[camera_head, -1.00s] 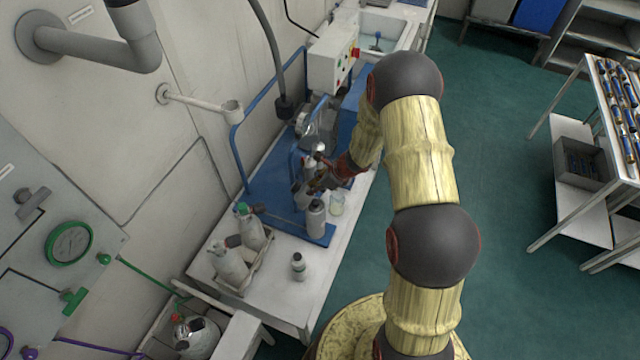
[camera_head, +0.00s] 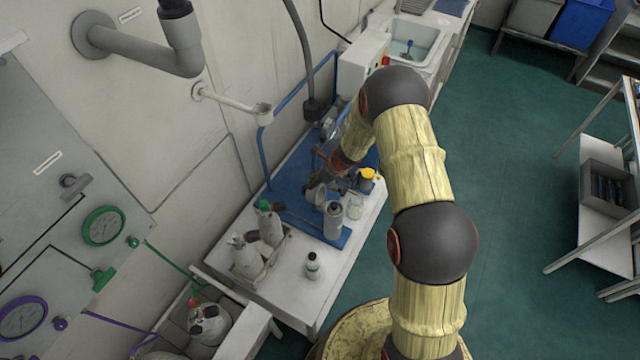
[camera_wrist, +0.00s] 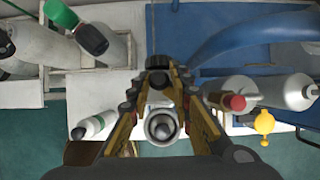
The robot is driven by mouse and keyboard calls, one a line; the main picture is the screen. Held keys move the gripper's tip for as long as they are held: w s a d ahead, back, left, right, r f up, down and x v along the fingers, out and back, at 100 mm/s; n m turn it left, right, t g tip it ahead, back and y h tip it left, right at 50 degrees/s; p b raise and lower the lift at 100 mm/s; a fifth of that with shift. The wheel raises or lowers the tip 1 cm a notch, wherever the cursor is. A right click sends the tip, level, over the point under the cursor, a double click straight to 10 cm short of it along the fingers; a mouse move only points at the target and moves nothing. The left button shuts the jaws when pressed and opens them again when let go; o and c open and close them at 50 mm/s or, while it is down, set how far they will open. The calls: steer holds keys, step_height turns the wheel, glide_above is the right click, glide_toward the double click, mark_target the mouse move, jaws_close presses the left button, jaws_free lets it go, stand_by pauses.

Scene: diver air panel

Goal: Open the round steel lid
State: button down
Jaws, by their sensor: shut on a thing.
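My gripper (camera_wrist: 158,68) is shut, its fingertips close together over the blue tray. In the head view my gripper (camera_head: 328,178) is low among the steel vessels. A light grey round piece (camera_head: 317,193) at the fingertips looks like the round steel lid, partly covered by my fingers; how far it is tilted I cannot tell. A silver bottle (camera_head: 334,222) stands just in front of it. In the wrist view a round metal top with a pointed centre (camera_wrist: 161,126) shows between my finger links, apart from the fingertips.
A yellow-topped item (camera_head: 367,178) and a small beaker (camera_head: 355,207) stand right of my gripper. Grey bottles (camera_head: 248,258) sit in a carrier at the left. A small white bottle (camera_head: 313,266) stands in front. The wall and blue rail are close behind.

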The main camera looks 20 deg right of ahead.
steer(key=shift+w+a, duration=0.4)
steer(key=c, duration=1.8)
jaws_free()
steer(key=shift+o, duration=0.4)
steer(key=v, duration=1.1)
steer(key=shift+s+d+r, duration=0.2)
steer(key=shift+s+r, duration=0.05)
steer(key=shift+s, duration=0.05)
